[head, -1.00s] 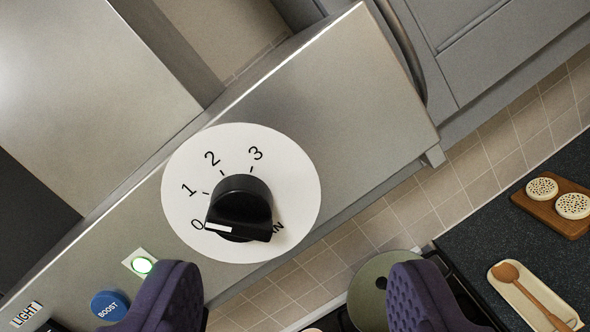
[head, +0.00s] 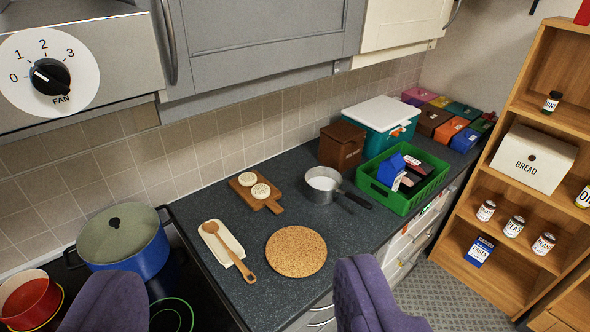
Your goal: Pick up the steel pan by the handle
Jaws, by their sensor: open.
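The steel pan (head: 323,181) stands on the dark worktop, a small round pan with a pale inside. Its black handle (head: 355,199) points right and toward the front, close to the green crate. My gripper (head: 225,310) shows as two purple padded fingers at the bottom edge, wide apart and empty. The pan is beyond the fingers, up and to the right of the gap between them, and nothing touches it.
A cork mat (head: 296,251), a spoon on a cream rest (head: 226,247) and a wooden board with crumpets (head: 268,203) lie near the pan. A green crate (head: 412,201) stands right of it. A blue pot (head: 133,247) and red pot (head: 27,299) stand on the hob. Cupboards hang above.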

